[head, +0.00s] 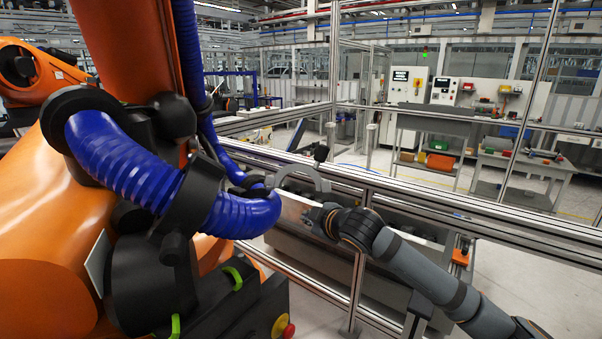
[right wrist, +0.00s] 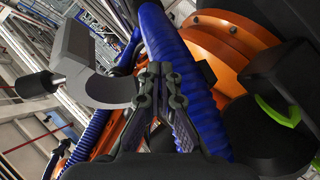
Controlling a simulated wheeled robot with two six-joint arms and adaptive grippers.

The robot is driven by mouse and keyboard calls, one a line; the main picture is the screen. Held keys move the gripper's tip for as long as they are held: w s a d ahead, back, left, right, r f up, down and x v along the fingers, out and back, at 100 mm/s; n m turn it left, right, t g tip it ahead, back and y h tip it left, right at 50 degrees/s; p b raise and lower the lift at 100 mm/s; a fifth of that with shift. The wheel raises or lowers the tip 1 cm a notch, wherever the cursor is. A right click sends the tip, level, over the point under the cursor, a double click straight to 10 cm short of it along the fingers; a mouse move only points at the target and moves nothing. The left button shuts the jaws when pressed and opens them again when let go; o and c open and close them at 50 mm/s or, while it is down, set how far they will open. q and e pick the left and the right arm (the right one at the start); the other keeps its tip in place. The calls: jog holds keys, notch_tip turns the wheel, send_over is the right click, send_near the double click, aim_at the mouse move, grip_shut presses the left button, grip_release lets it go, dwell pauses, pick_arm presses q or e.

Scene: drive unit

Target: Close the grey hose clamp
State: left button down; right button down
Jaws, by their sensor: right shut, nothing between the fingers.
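The grey hose clamp (head: 305,172) shows in the head view as a raised, curved arm with a black knob (head: 320,153), beside the end of the thick blue hose (head: 245,214). It stands open. In the right wrist view the clamp arm (right wrist: 88,68) is large at the left, its knob (right wrist: 36,84) pointing left. My right gripper (head: 312,214) is just below the clamp arm in the head view. Its fingertips (right wrist: 160,72) are shut and empty, between the clamp arm's curved end and the blue hose (right wrist: 180,62). I cannot tell whether they touch either. My left gripper is out of view.
A large orange robot arm (head: 130,40) with black hose holders fills the left. An aluminium fence rail (head: 450,205) runs behind my right arm. A red button (head: 288,330) sits low, near the middle. Cabinets (head: 408,85) and workbenches stand far back.

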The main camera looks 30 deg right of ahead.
jog(key=d+r+n+t, duration=0.2)
jog(key=d+r+t, duration=0.1)
jog(key=r, duration=1.5)
jog(key=p, duration=0.8)
send_over(303, 170)
jog(key=w, duration=0.2)
jog(key=shift+s+d+f, duration=0.2)
jog(key=shift+d+f, duration=0.25)
jog(key=shift+f, duration=0.2)
jog(key=d+f, duration=0.1)
jog(key=s+d+f, duration=0.1)
jog(key=shift+d+p, duration=0.35)
jog(key=shift+s+d+f, duration=0.1)
jog(key=shift+s+d, duration=0.25)
jog(key=shift+w+a, duration=0.15)
jog(key=shift+f, duration=0.15)
